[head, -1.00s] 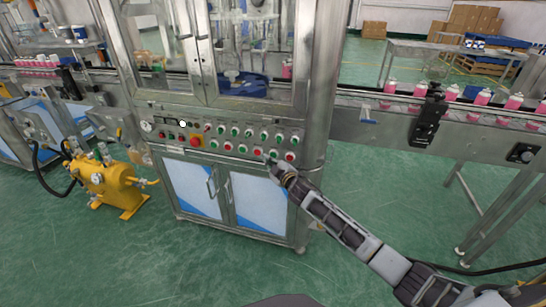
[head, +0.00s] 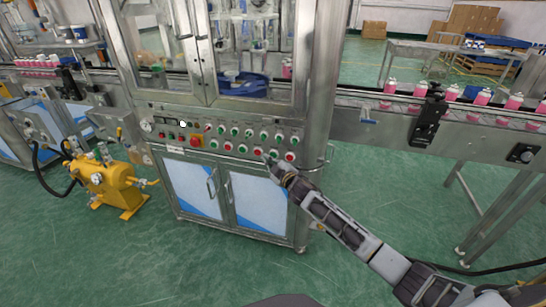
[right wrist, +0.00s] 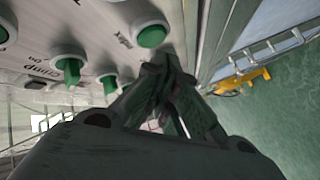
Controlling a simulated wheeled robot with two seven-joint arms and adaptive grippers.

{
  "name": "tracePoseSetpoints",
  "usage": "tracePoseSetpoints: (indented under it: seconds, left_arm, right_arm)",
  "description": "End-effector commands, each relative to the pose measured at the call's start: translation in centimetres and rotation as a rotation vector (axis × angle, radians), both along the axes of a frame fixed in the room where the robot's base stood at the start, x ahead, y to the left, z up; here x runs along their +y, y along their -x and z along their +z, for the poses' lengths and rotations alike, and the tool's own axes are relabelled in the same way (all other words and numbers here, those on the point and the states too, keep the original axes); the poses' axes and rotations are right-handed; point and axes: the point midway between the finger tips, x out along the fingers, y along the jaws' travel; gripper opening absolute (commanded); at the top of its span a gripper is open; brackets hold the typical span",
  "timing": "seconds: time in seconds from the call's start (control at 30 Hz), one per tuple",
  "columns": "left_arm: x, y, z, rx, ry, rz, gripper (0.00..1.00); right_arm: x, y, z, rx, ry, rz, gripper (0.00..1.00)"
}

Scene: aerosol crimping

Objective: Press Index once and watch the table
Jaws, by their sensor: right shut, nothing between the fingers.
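My right gripper (head: 268,158) is shut and empty at the lower right of the control panel (head: 222,138). In the right wrist view its fingertips (right wrist: 172,65) are close to a green button (right wrist: 152,36). I cannot tell whether they touch it. The blue table (head: 243,84) sits inside the machine behind the glass doors, partly hidden by the door frame. My left gripper is out of view.
Several green and red buttons and a red emergency stop (head: 196,142) crowd the panel. Cabinet doors with handles (head: 212,184) lie below it. A conveyor (head: 460,112) with pink cans runs right. A yellow pump (head: 112,180) stands left. The floor in front is clear.

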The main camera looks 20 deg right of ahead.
Motion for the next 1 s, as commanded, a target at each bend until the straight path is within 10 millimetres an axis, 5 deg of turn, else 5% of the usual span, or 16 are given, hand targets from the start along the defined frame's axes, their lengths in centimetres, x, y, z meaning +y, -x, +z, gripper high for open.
tracePoseSetpoints:
  seconds: [1.0]
  left_arm:
    - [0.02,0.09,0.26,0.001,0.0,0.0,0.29]
  right_arm:
    - [-0.47,-0.7,0.06,0.0,-0.001,0.0,0.0]
